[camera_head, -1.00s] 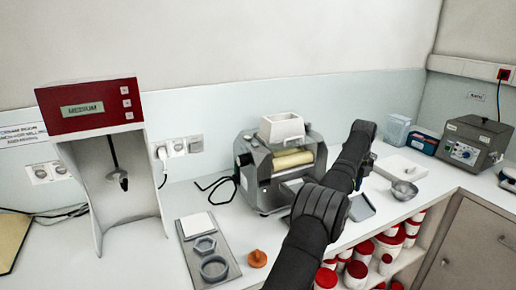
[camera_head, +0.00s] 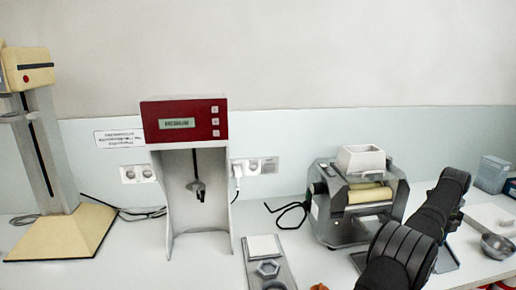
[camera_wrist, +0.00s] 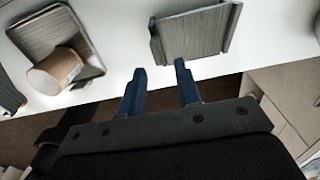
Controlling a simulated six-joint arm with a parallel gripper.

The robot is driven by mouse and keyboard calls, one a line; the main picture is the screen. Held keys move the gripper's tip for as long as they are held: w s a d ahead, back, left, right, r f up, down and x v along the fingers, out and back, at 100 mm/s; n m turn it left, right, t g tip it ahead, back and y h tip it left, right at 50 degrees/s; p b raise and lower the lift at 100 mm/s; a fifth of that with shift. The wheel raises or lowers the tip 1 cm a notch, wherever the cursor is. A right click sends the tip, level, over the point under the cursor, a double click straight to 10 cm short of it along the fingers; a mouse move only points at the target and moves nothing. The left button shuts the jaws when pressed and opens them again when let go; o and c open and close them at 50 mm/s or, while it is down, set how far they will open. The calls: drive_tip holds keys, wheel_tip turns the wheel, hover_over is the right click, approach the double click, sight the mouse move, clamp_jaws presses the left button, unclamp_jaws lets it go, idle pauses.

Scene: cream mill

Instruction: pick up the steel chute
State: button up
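The steel chute (camera_wrist: 195,33) is a grey, shallow trough with raised side walls. It lies on the white bench in the wrist view, just beyond my fingertips and a little to the right. My gripper (camera_wrist: 159,67) has two blue fingers, spread apart with nothing between them. It is short of the chute and does not appear to touch it. In the head view my dark arm hides the gripper, and a grey piece that looks like the chute (camera_head: 449,260) shows partly beside the arm.
The mill (camera_head: 352,205) with its white hopper (camera_head: 361,159) stands behind my arm. A red-topped instrument (camera_head: 184,120) stands left. In the wrist view, a brown cylinder (camera_wrist: 54,70) is on the left by a grey tray (camera_wrist: 88,62).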

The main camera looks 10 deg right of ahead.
sight(441, 255)
drive_tip(key=shift+o, duration=0.4)
drive_tip(key=shift+s+r, duration=0.1)
drive_tip(key=shift+r, duration=0.1)
drive_tip(key=s+r+t, duration=0.4)
drive_tip(key=s+r, duration=0.2)
drive_tip(key=r, duration=0.6)
drive_tip(key=x, duration=1.1)
drive_tip(key=w+x, duration=0.1)
drive_tip(key=x, duration=0.5)
clamp_jaws()
